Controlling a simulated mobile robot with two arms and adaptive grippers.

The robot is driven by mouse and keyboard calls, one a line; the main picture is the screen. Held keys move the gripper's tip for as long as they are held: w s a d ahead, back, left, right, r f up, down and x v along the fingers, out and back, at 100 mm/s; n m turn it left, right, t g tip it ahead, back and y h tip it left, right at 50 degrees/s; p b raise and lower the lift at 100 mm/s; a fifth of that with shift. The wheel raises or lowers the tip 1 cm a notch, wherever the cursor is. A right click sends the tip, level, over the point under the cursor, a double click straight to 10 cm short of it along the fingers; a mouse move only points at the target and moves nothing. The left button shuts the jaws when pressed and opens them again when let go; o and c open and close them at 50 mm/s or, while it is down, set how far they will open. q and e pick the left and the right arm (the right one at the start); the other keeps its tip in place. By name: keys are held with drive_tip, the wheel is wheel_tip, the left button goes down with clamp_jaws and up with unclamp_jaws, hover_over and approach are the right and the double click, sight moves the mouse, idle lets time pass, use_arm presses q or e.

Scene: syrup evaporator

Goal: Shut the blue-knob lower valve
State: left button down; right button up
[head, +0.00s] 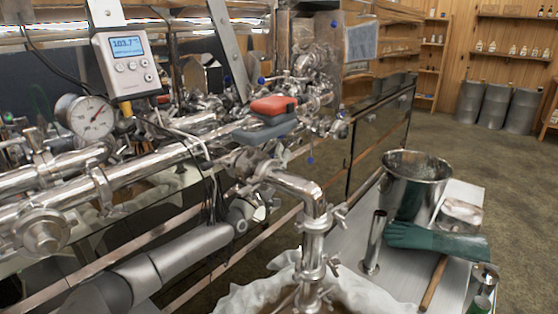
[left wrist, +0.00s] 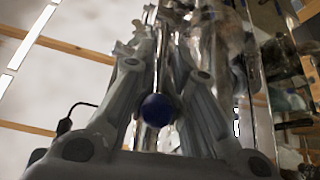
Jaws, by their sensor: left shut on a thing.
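My left gripper (head: 262,205) is at the end of my arm, which comes in from the lower left in the head view, just below and behind the bent steel outlet pipe (head: 300,190). In the left wrist view, a round dark blue knob (left wrist: 157,110) sits between the gripper's two fingers, near the palm. The fingers (left wrist: 165,50) are closed around the valve handle carrying this knob, with steel pipework beyond them. In the head view this knob is hidden, so the handle's exact angle cannot be told. My right gripper is in neither view.
A red-and-grey handle (head: 274,106) sits above the pipes. A digital readout (head: 127,62) and a dial gauge (head: 90,115) are at left. A steel bucket (head: 412,185) and green glove (head: 435,240) rest on the metal table at right. White cloth (head: 255,297) lies under the outlet.

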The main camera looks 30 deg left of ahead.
use_arm(q)
drive_tip(key=shift+d+f, duration=0.1)
drive_tip(key=shift+f, duration=0.3)
drive_tip(key=c, duration=1.7)
unclamp_jaws()
drive_tip(key=shift+s, duration=0.1)
drive_tip(key=shift+o, duration=0.7)
drive_tip(key=shift+s+a+r, duration=0.2)
drive_tip(key=shift+s+r, duration=0.05)
drive_tip(key=shift+r, duration=0.1)
drive_tip(key=shift+w, duration=0.1)
drive_tip(key=shift+s+f, duration=0.15)
drive_tip(key=shift+s, duration=0.05)
drive_tip(key=v, duration=1.1)
drive_tip(key=shift+s, duration=0.3)
